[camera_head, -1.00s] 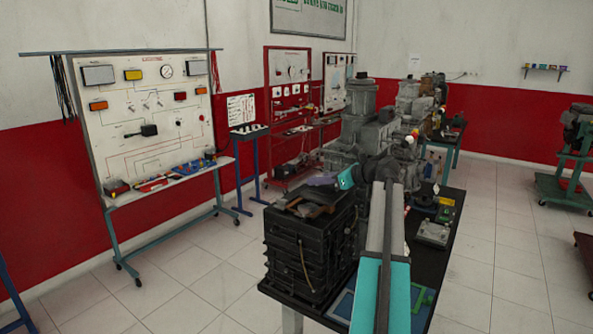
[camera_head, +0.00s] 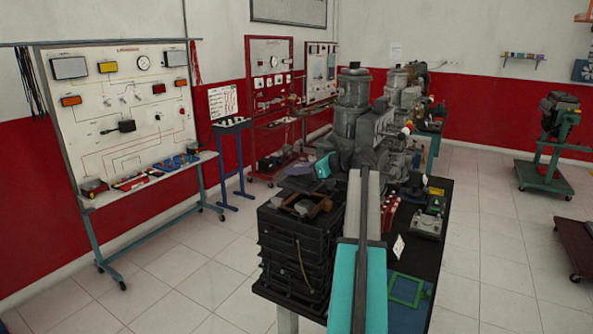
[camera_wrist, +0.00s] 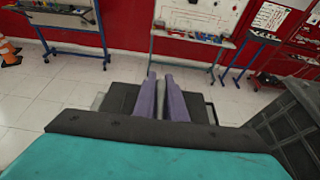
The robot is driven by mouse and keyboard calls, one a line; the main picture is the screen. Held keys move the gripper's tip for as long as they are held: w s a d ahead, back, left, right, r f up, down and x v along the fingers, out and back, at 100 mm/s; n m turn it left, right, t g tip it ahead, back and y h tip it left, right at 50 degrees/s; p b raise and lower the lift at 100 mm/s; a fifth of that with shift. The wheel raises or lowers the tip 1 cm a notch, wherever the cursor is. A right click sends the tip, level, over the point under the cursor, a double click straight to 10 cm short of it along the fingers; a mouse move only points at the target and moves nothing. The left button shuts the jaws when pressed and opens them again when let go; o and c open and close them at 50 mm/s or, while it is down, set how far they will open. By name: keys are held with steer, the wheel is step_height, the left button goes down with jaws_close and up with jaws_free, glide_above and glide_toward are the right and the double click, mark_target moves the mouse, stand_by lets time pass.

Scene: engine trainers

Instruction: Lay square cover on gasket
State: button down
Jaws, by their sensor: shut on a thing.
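The gasket looks to be the green square frame (camera_head: 405,288), lying flat on a blue mat on the bench at the lower right. My gripper (camera_head: 301,166) is beyond the dark engine block, well to the left of the frame. In the wrist view its purple fingers (camera_wrist: 162,98) are nearly together. A dark flat piece (camera_wrist: 121,100) with lighter edges shows on both sides of them. It appears to be the square cover, held by the fingers, but the grip itself is hidden.
The dark engine block (camera_head: 292,250) stands on the near bench with loose brown parts on top. Large grey engines (camera_head: 352,120) stand close behind my gripper. A grey plate (camera_head: 427,225) with fittings lies beyond the mat. Open tiled floor is on both sides.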

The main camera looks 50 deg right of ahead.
steer(key=shift+f, duration=0.1)
steer(key=shift+f+b, duration=2.3)
steer(key=shift+f, duration=0.2)
steer(key=shift+s+p, duration=0.1)
steer(key=shift+p, duration=1.45)
stand_by(0.8)
steer(key=shift+f, duration=0.95)
stand_by(1.7)
steer(key=c, duration=1.7)
jaws_free()
steer(key=shift+f, duration=0.1)
